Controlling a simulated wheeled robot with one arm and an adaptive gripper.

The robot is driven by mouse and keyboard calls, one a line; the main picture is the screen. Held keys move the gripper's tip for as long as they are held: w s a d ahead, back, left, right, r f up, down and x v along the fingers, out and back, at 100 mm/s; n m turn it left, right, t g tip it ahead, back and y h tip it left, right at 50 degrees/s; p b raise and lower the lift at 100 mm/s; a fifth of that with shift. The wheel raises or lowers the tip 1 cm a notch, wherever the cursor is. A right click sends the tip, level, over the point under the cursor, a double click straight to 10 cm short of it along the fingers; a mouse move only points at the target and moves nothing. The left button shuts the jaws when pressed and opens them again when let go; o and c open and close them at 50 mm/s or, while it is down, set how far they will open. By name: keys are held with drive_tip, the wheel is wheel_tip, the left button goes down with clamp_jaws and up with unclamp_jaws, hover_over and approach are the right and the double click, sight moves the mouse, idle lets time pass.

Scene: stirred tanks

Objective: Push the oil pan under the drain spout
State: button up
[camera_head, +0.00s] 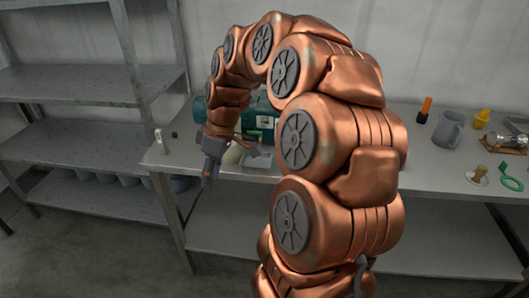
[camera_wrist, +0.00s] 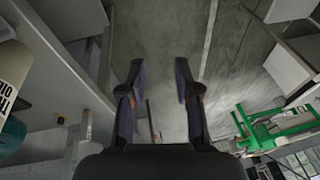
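My gripper (camera_head: 209,176) hangs in front of the bench's front edge, left of the middle in the head view, pointing down. In the wrist view my gripper (camera_wrist: 161,85) is open, its two dark fingers apart with only floor between them. A pale grey shallow tray (camera_head: 258,160), possibly the oil pan, sits near the front edge, right of my gripper and partly hidden by my arm. A teal tank (camera_head: 262,107) stands behind it, largely hidden by my arm. I cannot make out the drain spout. The wrist view shows a pale cylinder (camera_wrist: 12,72) with lettering ending in "OIL".
The bench (camera_head: 435,175) carries a grey jug (camera_head: 449,130), a yellow item (camera_head: 482,119), an orange-capped bottle (camera_head: 425,110) and a green ring tool (camera_head: 511,178) at right. A small white bottle (camera_head: 161,141) stands at its left end. Metal shelving (camera_head: 85,85) is at left. A green frame (camera_wrist: 278,128) shows in the wrist view.

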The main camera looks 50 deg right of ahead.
drive_tip(key=w+d+f+t, duration=0.1)
drive_tip(key=w+d+f, duration=0.1)
drive_tip(key=d, duration=0.4)
drive_tip(key=w+d+f, duration=0.1)
drive_tip(key=d, duration=0.6)
drive_tip(key=n+t+b, duration=0.1)
approach(257, 162)
drive_tip(key=s+a, duration=0.2)
drive_tip(key=a, duration=0.1)
drive_tip(key=s+a+r, duration=0.1)
drive_tip(key=shift+a, duration=0.4)
drive_tip(key=shift+a+f, duration=0.1)
drive_tip(key=shift+w+a+f, duration=0.15)
drive_tip(key=shift+f, duration=0.35)
drive_tip(key=p+x, duration=0.1)
drive_tip(key=x, duration=0.5)
drive_tip(key=shift+w+f+p, duration=0.2)
drive_tip(key=shift+f+p, duration=0.1)
clamp_jaws()
